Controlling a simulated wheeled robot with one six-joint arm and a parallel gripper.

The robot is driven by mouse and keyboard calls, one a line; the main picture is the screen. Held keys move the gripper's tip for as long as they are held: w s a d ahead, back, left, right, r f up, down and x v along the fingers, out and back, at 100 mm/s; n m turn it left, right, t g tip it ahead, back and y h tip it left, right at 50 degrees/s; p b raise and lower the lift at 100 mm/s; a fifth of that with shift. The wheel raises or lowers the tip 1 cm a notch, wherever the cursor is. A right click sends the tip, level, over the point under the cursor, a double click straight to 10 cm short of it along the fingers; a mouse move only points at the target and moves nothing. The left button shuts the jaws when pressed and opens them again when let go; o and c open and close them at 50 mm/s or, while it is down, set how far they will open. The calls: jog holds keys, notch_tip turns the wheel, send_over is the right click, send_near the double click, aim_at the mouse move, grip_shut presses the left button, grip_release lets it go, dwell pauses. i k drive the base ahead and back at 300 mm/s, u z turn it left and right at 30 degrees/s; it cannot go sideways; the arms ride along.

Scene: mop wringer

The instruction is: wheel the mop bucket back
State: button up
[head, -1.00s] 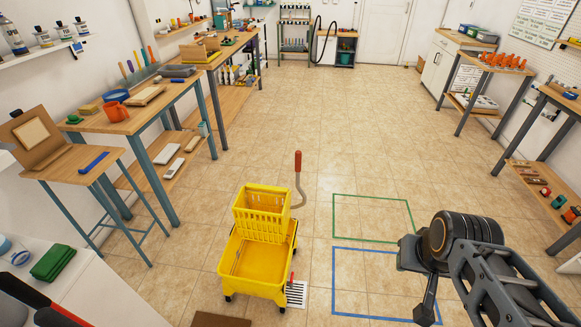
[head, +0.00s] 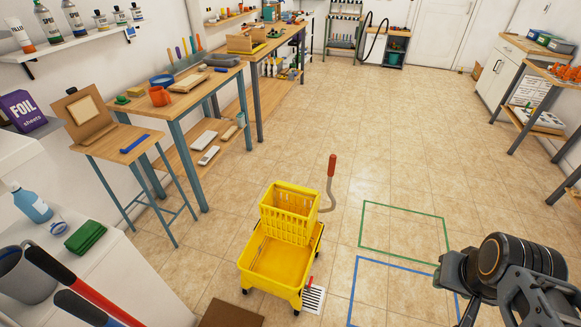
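The yellow mop bucket (head: 274,262) stands on its casters on the tiled floor, left of two taped outlines. Its wringer basket (head: 291,205) sits on the far part of the bucket, and a grey lever with a red grip (head: 332,166) rises upright at its right. The green outline (head: 404,209) and the nearer blue outline (head: 357,290) are empty where visible. My arm comes in at the lower right, to the right of the bucket and apart from it. My gripper's fingers cannot be made out, so its opening is unclear.
Workbenches (head: 190,98) line the left wall. A white counter (head: 120,270) stands at the lower left. The middle floor beyond the bucket is clear.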

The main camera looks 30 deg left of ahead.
aim_at(277, 260)
jog(key=i, duration=3.35)
jog(key=u, duration=3.95)
jog(key=i, duration=0.5)
jog(key=u, duration=0.1)
